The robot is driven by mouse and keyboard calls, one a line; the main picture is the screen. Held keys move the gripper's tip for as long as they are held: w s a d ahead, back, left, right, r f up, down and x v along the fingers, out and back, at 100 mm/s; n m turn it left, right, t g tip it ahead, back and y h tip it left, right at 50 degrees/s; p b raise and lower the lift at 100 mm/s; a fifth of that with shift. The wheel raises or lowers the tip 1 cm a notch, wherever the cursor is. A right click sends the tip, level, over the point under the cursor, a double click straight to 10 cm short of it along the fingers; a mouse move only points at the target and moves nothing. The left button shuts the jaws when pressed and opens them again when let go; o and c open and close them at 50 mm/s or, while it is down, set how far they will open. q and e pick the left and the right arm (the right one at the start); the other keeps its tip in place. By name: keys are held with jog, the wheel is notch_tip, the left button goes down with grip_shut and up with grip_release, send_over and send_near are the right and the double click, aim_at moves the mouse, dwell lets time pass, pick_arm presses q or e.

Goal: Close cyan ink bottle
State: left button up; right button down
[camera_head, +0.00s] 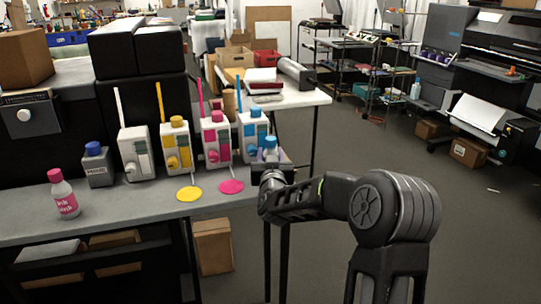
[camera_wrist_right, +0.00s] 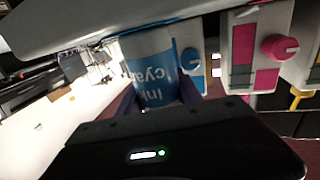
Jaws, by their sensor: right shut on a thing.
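The cyan ink bottle (camera_wrist_right: 150,68), with a blue label and white lettering, sits between the fingers of my right gripper (camera_wrist_right: 158,98) in the right wrist view. The gripper is shut on it. In the head view my right gripper (camera_head: 271,161) is at the bench's right end, in front of the cyan ink tank (camera_head: 252,138). A small bluish part of the bottle shows there above the gripper. The bottle's top is not clear, so I cannot tell whether a cap is on it. My left gripper is not in view.
Magenta (camera_head: 215,140), yellow (camera_head: 176,150) and black-marked (camera_head: 136,155) tanks stand in a row to the left. A pink-capped bottle (camera_head: 64,197) and a grey blue-capped container (camera_head: 97,168) stand further left. Yellow (camera_head: 189,194) and magenta (camera_head: 231,187) discs lie in front.

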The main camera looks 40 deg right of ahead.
jog(key=shift+f, duration=0.15)
jog(key=c, duration=0.8)
grip_release()
jog(key=shift+r, duration=0.2)
jog(key=v, duration=1.2)
jog(key=shift+b, duration=0.3)
